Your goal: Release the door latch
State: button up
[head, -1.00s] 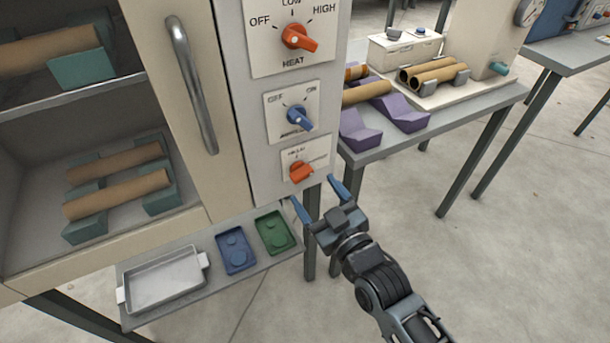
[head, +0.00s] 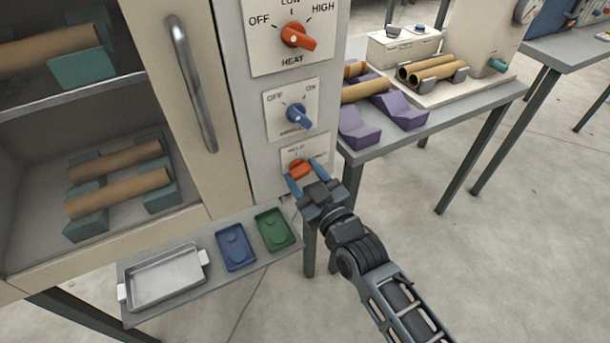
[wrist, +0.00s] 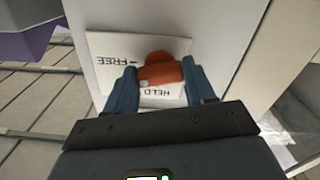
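The door latch is an orange knob (head: 301,168) on a white plate, low on the cabinet's grey control panel. The wrist view shows the knob (wrist: 160,70) with the labels HELD and FREE on its plate, upside down. The knob's pointer end is towards HELD. My gripper (head: 304,180) is in front of the knob. In the wrist view my gripper's blue fingers (wrist: 160,88) are apart, one on each side of the knob. I cannot tell whether they touch it. The cabinet door (head: 228,150) carries a metal handle.
Above the latch are a blue knob (head: 299,115) and an orange heat knob (head: 298,36). Below is a shelf with a metal tray (head: 165,278), a blue dish (head: 235,248) and a green dish (head: 274,230). A table with purple cradles (head: 400,110) stands to the right.

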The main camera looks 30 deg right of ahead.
jog(key=c, duration=0.5)
jog(key=shift+m+b, duration=0.3)
jog(key=shift+m, duration=1.3)
jog(key=shift+c, duration=0.2)
jog(key=o, duration=1)
jog(key=shift+o, duration=0.2)
jog(key=shift+s, duration=0.1)
jog(key=s, duration=0.7)
jog(key=shift+s+b, duration=0.35)
jog(key=shift+b, duration=0.05)
jog(key=shift+s, duration=0.1)
